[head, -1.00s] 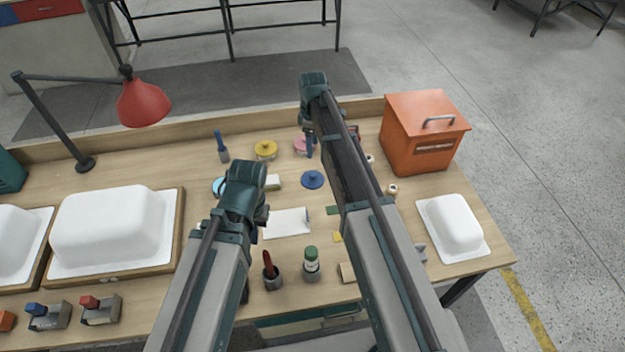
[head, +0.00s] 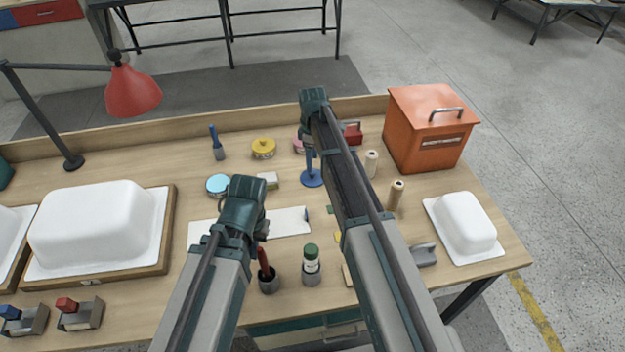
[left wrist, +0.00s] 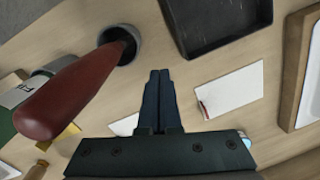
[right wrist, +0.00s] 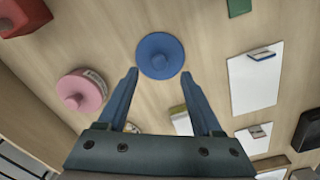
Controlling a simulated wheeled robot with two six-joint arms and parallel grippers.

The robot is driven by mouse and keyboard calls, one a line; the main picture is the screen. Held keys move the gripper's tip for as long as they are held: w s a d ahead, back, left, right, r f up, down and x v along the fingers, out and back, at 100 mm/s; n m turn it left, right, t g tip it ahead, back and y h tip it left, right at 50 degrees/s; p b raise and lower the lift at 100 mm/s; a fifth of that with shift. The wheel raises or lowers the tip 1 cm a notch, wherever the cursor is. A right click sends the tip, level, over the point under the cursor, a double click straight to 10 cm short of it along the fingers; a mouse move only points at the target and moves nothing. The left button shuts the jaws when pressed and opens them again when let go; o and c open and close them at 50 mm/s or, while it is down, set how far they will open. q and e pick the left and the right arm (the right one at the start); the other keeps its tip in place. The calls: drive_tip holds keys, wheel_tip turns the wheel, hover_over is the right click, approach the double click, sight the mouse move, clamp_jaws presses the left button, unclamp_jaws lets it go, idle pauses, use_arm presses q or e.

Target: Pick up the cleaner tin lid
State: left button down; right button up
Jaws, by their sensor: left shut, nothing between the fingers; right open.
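A blue round lid with a knob (head: 312,180) lies flat on the table, apart from any tin; I take it for the cleaner tin lid. It also shows in the right wrist view (right wrist: 160,56). My right gripper (head: 309,165) is open and empty, above the lid in the head view. In the right wrist view its fingertips (right wrist: 159,75) stand either side of the lid's near edge; I see no contact. My left gripper (head: 263,228) is shut and empty near the front of the table; its closed fingers show in the left wrist view (left wrist: 160,78).
A pink-lidded tin (right wrist: 80,92) sits left of the right gripper. A yellow-lidded tin (head: 263,148) and a light-blue-topped tin (head: 218,185) stand nearby. A red handle (left wrist: 75,92) in a grey cup (head: 269,284) is near my left gripper. An orange box (head: 425,135) stands back right.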

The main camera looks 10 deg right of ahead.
sight(312, 175)
use_arm(q)
drive_tip(key=shift+f+b, duration=2.55)
drive_tip(key=shift+f, duration=0.1)
use_arm(e)
drive_tip(key=shift+f, duration=2.65)
use_arm(q)
drive_tip(key=shift+r, duration=0.1)
use_arm(e)
drive_tip(key=shift+r, duration=0.1)
clamp_jaws()
